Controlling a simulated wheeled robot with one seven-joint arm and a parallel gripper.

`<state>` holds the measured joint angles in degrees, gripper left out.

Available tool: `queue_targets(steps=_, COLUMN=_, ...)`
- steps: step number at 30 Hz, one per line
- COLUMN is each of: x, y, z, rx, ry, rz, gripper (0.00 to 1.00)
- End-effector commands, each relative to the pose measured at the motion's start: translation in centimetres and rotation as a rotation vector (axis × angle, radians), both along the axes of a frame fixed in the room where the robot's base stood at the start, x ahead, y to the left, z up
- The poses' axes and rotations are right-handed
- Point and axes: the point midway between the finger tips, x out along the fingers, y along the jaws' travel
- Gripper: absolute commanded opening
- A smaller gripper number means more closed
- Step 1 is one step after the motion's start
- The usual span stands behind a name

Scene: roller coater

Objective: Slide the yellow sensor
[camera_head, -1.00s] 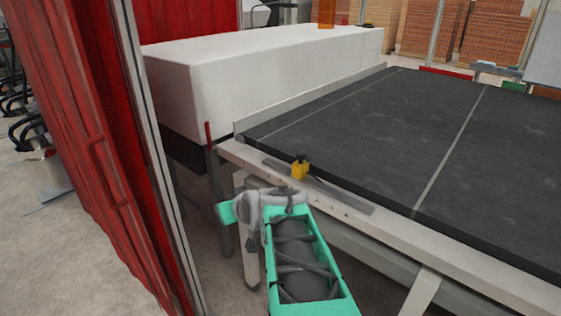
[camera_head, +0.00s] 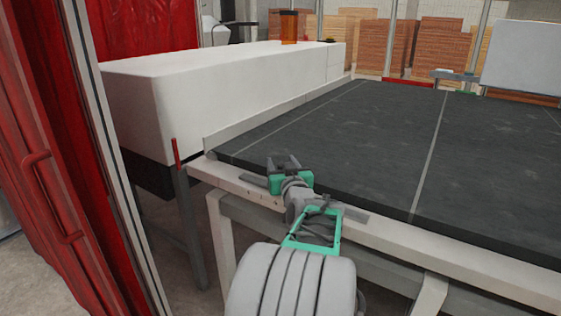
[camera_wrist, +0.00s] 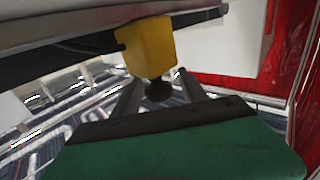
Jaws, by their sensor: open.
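The yellow sensor (camera_wrist: 150,47) shows in the wrist view as a yellow block with a dark round knob (camera_wrist: 158,90) on it. It sits against a grey rail (camera_wrist: 205,17). In the head view the sensor is hidden behind my gripper (camera_head: 284,163), which is over the rail at the table edge. In the wrist view my gripper (camera_wrist: 153,88) is open. Its two fingers point toward the sensor, with the knob between or just beyond their tips. I cannot tell whether they touch it.
The dark conveyor bed (camera_head: 360,130) lies behind the rail. A long white housing (camera_head: 220,85) stands at the back left with an orange beacon (camera_head: 289,27) on top. A red curtain (camera_head: 35,150) and a metal post (camera_head: 105,150) stand on the left.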

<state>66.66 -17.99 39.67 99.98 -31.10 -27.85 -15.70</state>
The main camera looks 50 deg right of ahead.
Motion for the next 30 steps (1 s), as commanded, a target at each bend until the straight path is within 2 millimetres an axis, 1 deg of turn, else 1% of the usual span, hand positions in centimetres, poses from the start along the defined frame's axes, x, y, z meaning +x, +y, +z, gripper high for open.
queue_targets(steps=1, x=0.54, y=-0.35, z=0.0, rx=0.0, ry=0.0, rz=0.002, gripper=0.5)
queue_targets(steps=3, x=0.92, y=-0.73, z=-0.06, rx=0.001, ry=0.001, rz=0.0, gripper=0.5)
queue_targets(steps=11, x=0.9, y=-1.01, z=0.02, rx=-0.001, ry=0.001, rz=-0.004, gripper=0.5)
queue_targets(steps=27, x=0.86, y=-1.0, z=-0.01, rx=0.0, ry=0.0, rz=-0.004, gripper=0.06)
queue_targets(steps=30, x=0.87, y=-0.99, z=-0.01, rx=0.0, ry=0.0, rz=-0.004, gripper=0.0)
